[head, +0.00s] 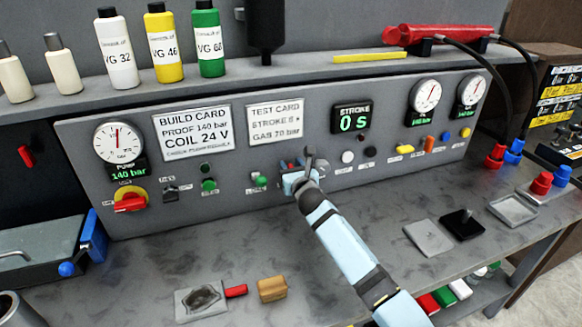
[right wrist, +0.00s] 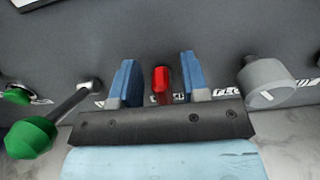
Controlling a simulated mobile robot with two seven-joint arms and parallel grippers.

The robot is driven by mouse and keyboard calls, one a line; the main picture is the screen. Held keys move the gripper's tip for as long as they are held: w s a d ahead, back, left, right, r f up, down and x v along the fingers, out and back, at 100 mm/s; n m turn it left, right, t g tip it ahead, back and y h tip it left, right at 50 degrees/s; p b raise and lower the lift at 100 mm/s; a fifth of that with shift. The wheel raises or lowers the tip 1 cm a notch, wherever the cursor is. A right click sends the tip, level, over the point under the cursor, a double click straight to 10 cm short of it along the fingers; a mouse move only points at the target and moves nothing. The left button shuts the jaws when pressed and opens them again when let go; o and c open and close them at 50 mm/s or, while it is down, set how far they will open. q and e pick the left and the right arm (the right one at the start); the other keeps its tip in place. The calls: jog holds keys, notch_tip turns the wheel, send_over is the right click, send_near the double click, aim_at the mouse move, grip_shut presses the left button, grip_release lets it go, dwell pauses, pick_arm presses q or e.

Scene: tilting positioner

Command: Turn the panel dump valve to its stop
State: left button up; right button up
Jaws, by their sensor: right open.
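A small red handle (right wrist: 161,82) stands out from the grey panel in the right wrist view, and I take it to be the dump valve; its label is mostly hidden. My right gripper (right wrist: 160,92) is open, with one blue finger on each side of the handle and gaps between them. In the head view my right gripper (head: 297,178) is at the lower middle of the panel (head: 222,202) and mostly covers the handle. My left gripper is not in view.
A green-balled lever (right wrist: 32,138) is left of my fingers and a grey knob (right wrist: 270,82) close to the right. A red-and-yellow switch (head: 130,202) is farther left. A tan block (head: 272,289) and a red piece (head: 236,291) lie on the bench.

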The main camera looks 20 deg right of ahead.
grip_shut()
jog(key=shift+d+m, duration=0.1)
jog(key=shift+m, duration=0.3)
jog(key=m, duration=0.2)
jog(key=d+m, duration=0.1)
jog(key=shift+f+m, duration=0.1)
jog(key=shift+m, duration=0.3)
jog(key=m, duration=0.4)
jog(key=shift+w+d+f+m, duration=0.1)
jog(key=shift+d+f+m, duration=0.2)
jog(key=shift+d+f, duration=0.05)
jog(key=shift+d+f+m+b, duration=0.15)
jog(key=shift+f+m, duration=0.15)
jog(key=shift+m, duration=1.15)
jog(key=shift+d+f+m+b, duration=0.15)
jog(key=shift+f+m, duration=0.15)
jog(key=shift+m, duration=1.2)
jog(key=shift+d+f+m+b, duration=0.15)
jog(key=shift+f+m, duration=0.15)
jog(key=shift+m, duration=1.15)
jog(key=shift+a, duration=0.1)
